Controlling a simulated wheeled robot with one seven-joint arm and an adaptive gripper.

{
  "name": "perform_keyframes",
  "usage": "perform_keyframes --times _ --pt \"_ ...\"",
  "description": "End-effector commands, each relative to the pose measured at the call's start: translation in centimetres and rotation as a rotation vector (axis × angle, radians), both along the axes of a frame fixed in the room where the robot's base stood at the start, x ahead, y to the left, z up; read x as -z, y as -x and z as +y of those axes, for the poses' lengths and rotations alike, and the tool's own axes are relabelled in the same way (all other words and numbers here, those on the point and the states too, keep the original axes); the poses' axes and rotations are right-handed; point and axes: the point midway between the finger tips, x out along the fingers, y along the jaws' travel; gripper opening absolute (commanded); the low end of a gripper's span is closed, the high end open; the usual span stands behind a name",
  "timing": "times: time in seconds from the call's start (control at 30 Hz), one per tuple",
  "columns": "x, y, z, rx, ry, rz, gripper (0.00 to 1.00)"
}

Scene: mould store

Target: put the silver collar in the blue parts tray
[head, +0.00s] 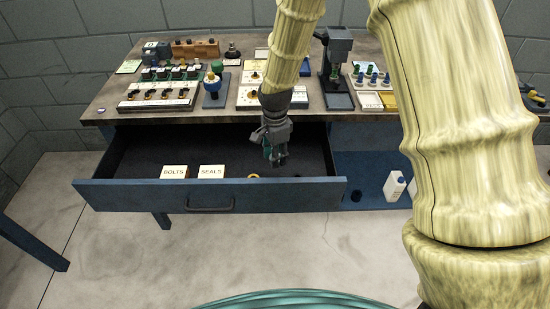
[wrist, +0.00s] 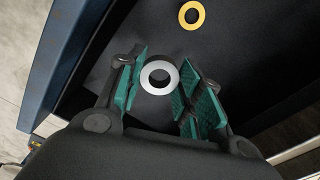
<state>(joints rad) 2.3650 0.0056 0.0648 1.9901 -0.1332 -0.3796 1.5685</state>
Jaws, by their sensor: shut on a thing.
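The silver collar (wrist: 159,78) is a pale flat ring between the green pads of my gripper (wrist: 160,88) in the wrist view. My gripper is shut on it, over the dark floor of the open drawer. In the head view my gripper (head: 275,155) points down into the right half of the drawer (head: 125,188), and the collar cannot be made out there. I cannot tell whether the collar touches the drawer floor.
A yellow ring (head: 253,176) lies in the drawer near its front wall. BOLTS (head: 174,171) and SEALS (head: 211,171) labels stand to the left.

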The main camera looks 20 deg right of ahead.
Motion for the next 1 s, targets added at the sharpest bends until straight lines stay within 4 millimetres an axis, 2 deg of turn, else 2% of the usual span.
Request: perform_keyframes --times 1.0 --pt "-4.5 0.0 0.0 0.0 0.0 -0.001 0.09"
